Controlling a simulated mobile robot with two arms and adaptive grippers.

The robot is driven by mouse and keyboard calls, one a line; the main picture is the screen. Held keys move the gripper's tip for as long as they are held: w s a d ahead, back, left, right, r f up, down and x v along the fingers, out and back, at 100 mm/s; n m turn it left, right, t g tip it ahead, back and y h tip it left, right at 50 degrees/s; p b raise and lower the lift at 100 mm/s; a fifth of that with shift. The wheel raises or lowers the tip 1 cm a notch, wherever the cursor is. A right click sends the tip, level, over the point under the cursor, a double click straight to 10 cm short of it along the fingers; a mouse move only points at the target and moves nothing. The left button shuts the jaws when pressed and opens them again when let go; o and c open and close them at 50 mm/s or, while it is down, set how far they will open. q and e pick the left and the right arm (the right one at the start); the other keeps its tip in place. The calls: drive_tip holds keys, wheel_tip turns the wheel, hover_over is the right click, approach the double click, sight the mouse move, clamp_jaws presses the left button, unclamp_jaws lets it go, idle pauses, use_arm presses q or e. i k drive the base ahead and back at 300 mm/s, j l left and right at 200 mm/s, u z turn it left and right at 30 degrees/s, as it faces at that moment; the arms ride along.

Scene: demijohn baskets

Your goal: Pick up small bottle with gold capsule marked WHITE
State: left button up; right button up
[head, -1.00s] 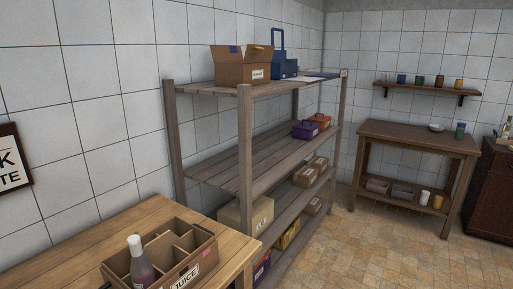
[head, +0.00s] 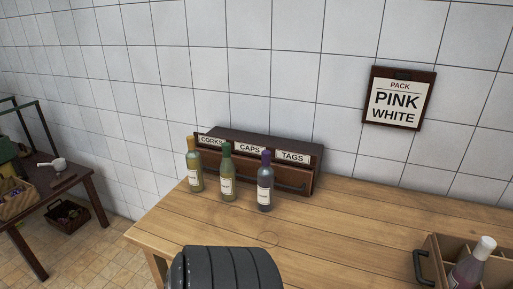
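A small bottle with a gold capsule (head: 195,172) stands upright on the wooden table, leftmost of three bottles in a row. Its pale label is too small to read. Beside it stand a bottle with a green capsule (head: 227,179) and a bottle with a purple capsule (head: 265,187). Neither of my grippers shows. A dark, ribbed rounded part of my arm rises at the bottom edge, in front of the table and apart from the bottles.
A drawer box (head: 308,168) marked CORKS, CAPS and TAGS stands behind the bottles. A divided crate (head: 438,243) holds a white-capped bottle (head: 469,269) at right. A wall sign (head: 399,98) reads PACK PINK WHITE. The table (head: 350,226) is clear between bottles and crate.

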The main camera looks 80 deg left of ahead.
sight(193, 157)
drive_tip(key=k+l+u, duration=0.15)
drive_tip(key=u, duration=2.7)
drive_tip(key=j+z, duration=0.15)
drive_tip(key=z, duration=0.85)
drive_tip(key=j+z, duration=0.3)
drive_tip(key=j, duration=0.15)
drive_tip(key=j+z, duration=0.35)
drive_tip(key=j, duration=0.15)
drive_tip(key=j+z, duration=0.3)
drive_tip(key=j, duration=0.15)
drive_tip(key=k+j+z, duration=0.15)
drive_tip(key=j+z, duration=0.2)
drive_tip(key=k+j+z, duration=0.15)
drive_tip(key=j+z, duration=0.15)
drive_tip(key=j, duration=0.2)
